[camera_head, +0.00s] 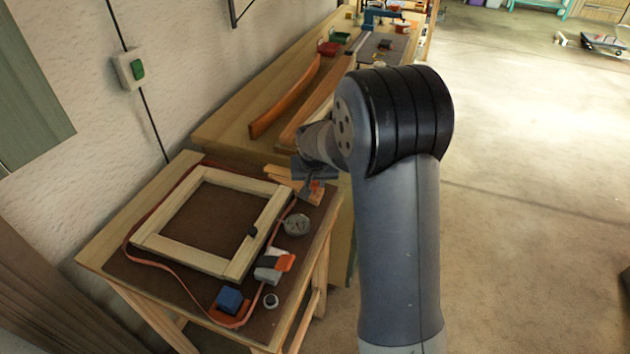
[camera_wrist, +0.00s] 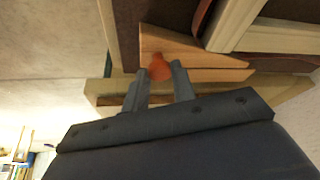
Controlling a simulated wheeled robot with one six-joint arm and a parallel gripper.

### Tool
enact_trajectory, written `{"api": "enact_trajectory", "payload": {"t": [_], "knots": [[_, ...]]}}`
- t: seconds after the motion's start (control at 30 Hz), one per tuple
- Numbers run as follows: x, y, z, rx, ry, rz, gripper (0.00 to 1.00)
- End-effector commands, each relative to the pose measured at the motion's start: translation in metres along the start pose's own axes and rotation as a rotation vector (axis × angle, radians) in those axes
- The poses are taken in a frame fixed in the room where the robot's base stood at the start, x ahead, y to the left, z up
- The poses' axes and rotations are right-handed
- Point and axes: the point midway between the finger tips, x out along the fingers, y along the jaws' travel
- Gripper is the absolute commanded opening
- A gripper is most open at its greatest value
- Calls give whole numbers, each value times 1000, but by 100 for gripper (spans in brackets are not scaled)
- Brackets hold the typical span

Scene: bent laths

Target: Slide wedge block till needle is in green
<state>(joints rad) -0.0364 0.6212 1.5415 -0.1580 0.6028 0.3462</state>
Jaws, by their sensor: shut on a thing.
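The wooden wedge block (camera_head: 285,178) lies at the back right corner of the small table's brown mat, beside the wooden frame (camera_head: 188,252). In the wrist view the wedge (camera_wrist: 205,62) shows pale wood with an orange knob (camera_wrist: 159,68). My gripper (camera_head: 309,188) is shut on the orange knob, and its two grey fingers (camera_wrist: 163,78) stand on either side of it. A round dial gauge (camera_head: 297,225) lies right of the frame. Its needle and any green zone are too small to read. My arm hides part of the wedge area.
An orange-red strap (camera_head: 152,287) loops around the frame. A grey and orange clamp-like part (camera_head: 273,265), a blue block (camera_head: 229,299) and a small ring (camera_head: 271,300) lie at the front right. A longer bench (camera_head: 222,127) with a curved lath (camera_head: 287,97) stands behind.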

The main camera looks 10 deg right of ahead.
Motion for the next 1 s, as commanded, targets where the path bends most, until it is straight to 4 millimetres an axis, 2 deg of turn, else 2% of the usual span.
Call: {"api": "enact_trajectory", "payload": {"t": [0.23,0.57,0.6,0.83,1.0], "knots": [[6,-34,-12,-1,2,-3,0],[6,-37,-14,0,0,-1,0],[6,-37,-14,0,0,-1,28],[5,-36,-14,0,1,-1,47],[5,-36,-14,0,1,-1,47]]}}
